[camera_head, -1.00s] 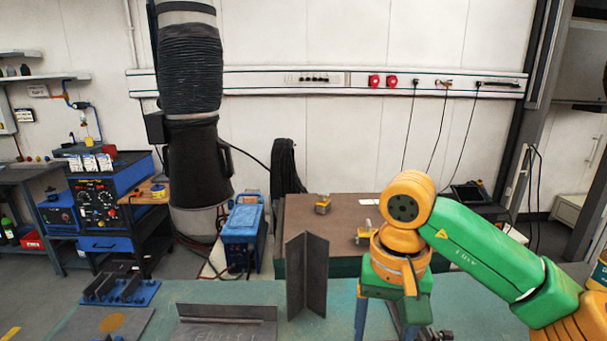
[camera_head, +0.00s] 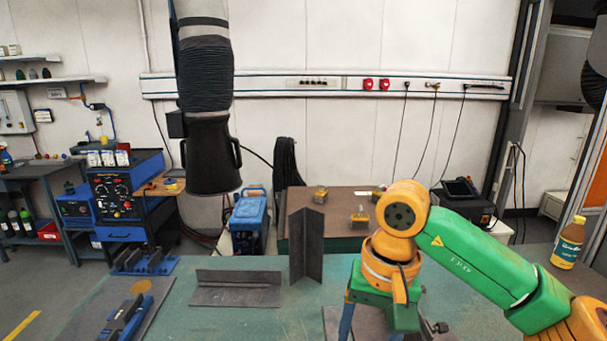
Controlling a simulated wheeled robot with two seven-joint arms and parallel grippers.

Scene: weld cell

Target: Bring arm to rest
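My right arm, green and orange, comes in from the right over the green table (camera_head: 215,320). Its wrist hangs down, and the blue fingers of my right gripper (camera_head: 368,325) point at the tabletop. The fingertips lie at or below the lower picture edge, so I cannot see whether they are open or shut, or whether they hold anything. A dark metal plate (camera_head: 335,316) lies on the table beside them. My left arm and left gripper are not in view.
An upright angled steel piece (camera_head: 306,245) and a low steel angle (camera_head: 237,288) stand on the table. A blue clamp-like tool (camera_head: 125,318) lies at the left. A bottle (camera_head: 568,243) stands at the right. A black extraction hose (camera_head: 208,150) hangs behind. The table's middle front is clear.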

